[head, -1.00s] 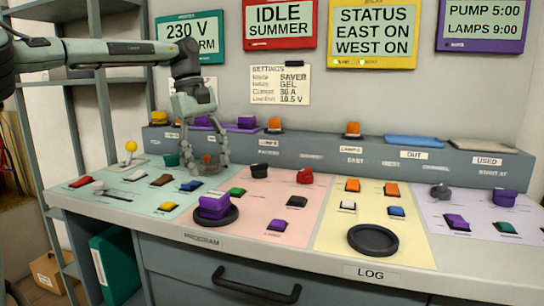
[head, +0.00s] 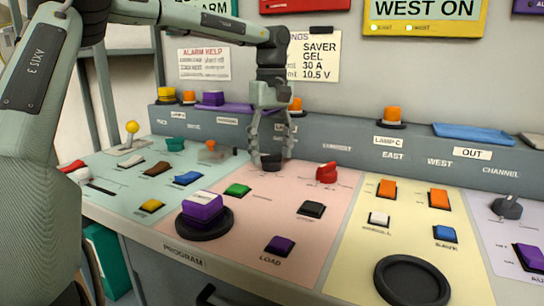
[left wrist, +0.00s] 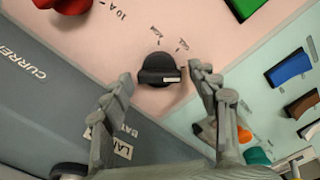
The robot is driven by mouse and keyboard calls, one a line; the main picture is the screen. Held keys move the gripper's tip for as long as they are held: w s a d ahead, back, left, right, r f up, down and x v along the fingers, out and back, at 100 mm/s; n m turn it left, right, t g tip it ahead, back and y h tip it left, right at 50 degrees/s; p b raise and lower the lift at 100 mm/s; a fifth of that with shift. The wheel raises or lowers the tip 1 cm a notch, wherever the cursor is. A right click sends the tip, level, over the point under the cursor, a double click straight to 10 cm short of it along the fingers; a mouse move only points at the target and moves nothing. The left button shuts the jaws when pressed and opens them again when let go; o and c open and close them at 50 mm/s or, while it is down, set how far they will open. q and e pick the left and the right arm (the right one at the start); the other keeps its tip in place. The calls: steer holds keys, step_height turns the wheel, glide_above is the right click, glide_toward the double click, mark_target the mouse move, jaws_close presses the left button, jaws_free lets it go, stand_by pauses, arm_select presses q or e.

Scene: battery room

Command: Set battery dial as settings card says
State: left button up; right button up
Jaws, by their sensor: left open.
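The battery dial, a black round knob, stands on the pink panel and shows in the left wrist view (left wrist: 158,68). In the head view the dial (head: 270,163) is partly hidden by my left gripper (head: 271,148). That gripper points down with open fingers, one on each side of the dial. In the left wrist view the fingers (left wrist: 158,80) are apart, with the dial between and slightly beyond them.
A red dial (head: 326,172) stands right of the battery dial. Green (head: 237,190), dark (head: 311,209) and purple (head: 280,245) switches sit nearer the front. A purple block (head: 202,208) rests on a black round base. A grey raised ledge (head: 340,140) runs behind.

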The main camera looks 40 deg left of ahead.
arm_select(q)
steer(key=shift+f, duration=0.75)
steer(key=c, duration=1)
